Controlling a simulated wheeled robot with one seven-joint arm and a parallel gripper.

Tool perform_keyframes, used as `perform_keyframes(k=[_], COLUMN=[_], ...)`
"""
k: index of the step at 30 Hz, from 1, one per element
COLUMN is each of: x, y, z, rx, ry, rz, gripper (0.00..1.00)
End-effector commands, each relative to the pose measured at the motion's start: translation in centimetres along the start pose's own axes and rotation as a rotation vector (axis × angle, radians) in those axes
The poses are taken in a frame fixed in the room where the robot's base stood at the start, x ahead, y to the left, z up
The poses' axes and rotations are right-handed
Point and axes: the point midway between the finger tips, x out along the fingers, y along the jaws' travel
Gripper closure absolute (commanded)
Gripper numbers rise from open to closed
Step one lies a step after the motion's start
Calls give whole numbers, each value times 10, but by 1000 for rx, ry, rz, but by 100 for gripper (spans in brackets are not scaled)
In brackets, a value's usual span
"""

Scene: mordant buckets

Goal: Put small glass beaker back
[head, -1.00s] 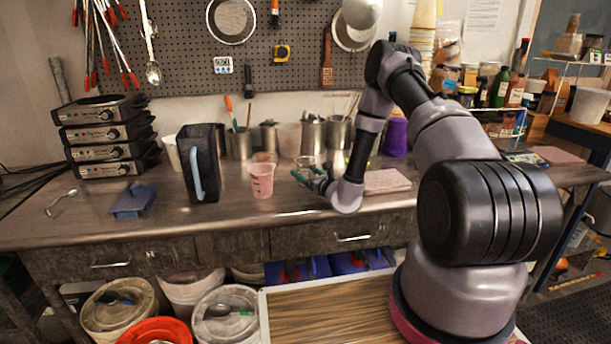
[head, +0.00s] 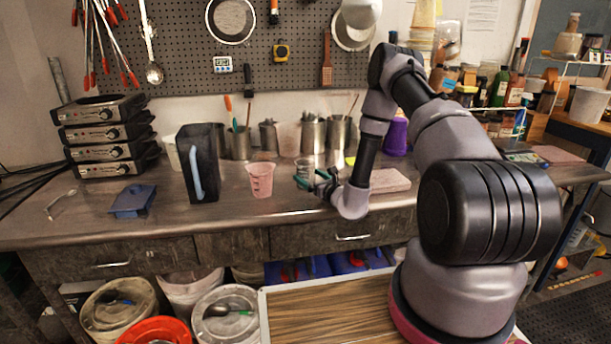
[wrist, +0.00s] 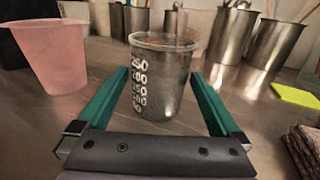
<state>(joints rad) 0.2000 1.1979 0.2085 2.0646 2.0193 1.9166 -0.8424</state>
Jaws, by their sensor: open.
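The small glass beaker (wrist: 165,85) is clear, with white printed markings. It stands upright on the metal bench just ahead of my gripper, and its lower part lies between the fingers in the wrist view. My gripper (wrist: 160,78) has green fingers, open, one on each side of the beaker, with a gap visible on both sides. In the head view my gripper (head: 316,181) is low over the bench, with the beaker (head: 304,166) just behind it, small and partly hidden by the fingers.
A pink measuring cup (head: 261,180) stands left of the beaker, then a tall black pitcher (head: 200,165). Metal canisters (head: 312,135) line the back. A yellow note (wrist: 295,95) and a folded cloth (head: 388,180) lie to the right. Bench front is clear.

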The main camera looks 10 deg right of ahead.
Motion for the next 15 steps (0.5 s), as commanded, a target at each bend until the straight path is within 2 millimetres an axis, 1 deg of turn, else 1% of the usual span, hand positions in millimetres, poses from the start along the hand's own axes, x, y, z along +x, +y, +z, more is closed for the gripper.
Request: perform_keyframes(k=[1, 3, 9, 12, 15], x=[-12, -28, -68, -81, -90], y=[0, -1, 0, 0, 0], z=[-1, -1, 0, 0, 0], rx=[1, 2, 2, 1, 0], ry=[3, 4, 2, 1, 1], rz=[-1, -2, -1, -1, 0], gripper=[0, 0, 0, 0, 0])
